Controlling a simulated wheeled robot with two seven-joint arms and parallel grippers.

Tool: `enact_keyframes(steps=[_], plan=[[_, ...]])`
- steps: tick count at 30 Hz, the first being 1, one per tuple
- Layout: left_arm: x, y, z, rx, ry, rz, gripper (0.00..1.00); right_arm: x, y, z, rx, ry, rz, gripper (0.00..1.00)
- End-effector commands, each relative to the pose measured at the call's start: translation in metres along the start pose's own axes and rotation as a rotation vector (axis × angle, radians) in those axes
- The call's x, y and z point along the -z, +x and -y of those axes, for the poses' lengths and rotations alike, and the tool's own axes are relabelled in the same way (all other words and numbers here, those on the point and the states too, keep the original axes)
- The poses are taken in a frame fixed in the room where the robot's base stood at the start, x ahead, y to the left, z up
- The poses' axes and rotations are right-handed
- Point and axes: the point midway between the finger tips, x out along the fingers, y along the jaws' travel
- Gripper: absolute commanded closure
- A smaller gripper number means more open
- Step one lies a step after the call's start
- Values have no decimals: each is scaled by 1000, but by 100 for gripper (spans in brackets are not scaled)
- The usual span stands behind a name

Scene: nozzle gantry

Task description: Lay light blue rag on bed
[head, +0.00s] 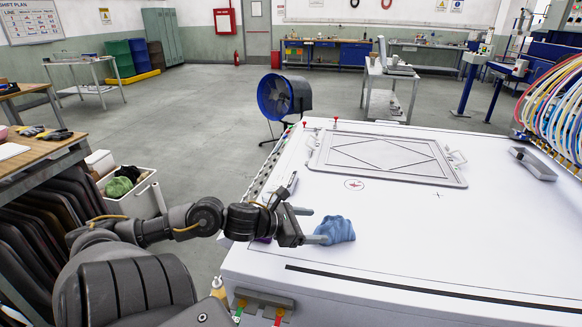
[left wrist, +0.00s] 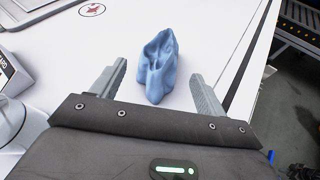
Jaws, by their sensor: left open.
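The light blue rag (head: 337,229) lies crumpled on the white bed (head: 400,222), near the bed's left front part. My left gripper (head: 305,226) is low over the bed, just left of the rag in the head view. In the left wrist view, the rag (left wrist: 157,66) stands between and slightly beyond the two spread fingers of the gripper (left wrist: 160,90), with a gap on both sides. The fingers do not grip it. My right gripper is not in view.
A framed plate (head: 388,157) with a diamond outline lies on the bed's far part. A grey tray (head: 533,163) and a bundle of coloured hoses (head: 558,105) are at the right. A blue fan (head: 284,96) stands behind the bed. The bed's middle is clear.

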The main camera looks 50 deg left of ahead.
Motion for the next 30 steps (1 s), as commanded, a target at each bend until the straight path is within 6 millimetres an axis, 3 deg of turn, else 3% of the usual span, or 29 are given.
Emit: enact_keyframes(steps=[9,15,30], plan=[[0,-46,0,0,-1,-1,26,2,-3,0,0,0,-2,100],[-1,-64,0,0,-1,1,26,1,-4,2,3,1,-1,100],[-1,-69,0,0,1,0,26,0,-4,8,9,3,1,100]])
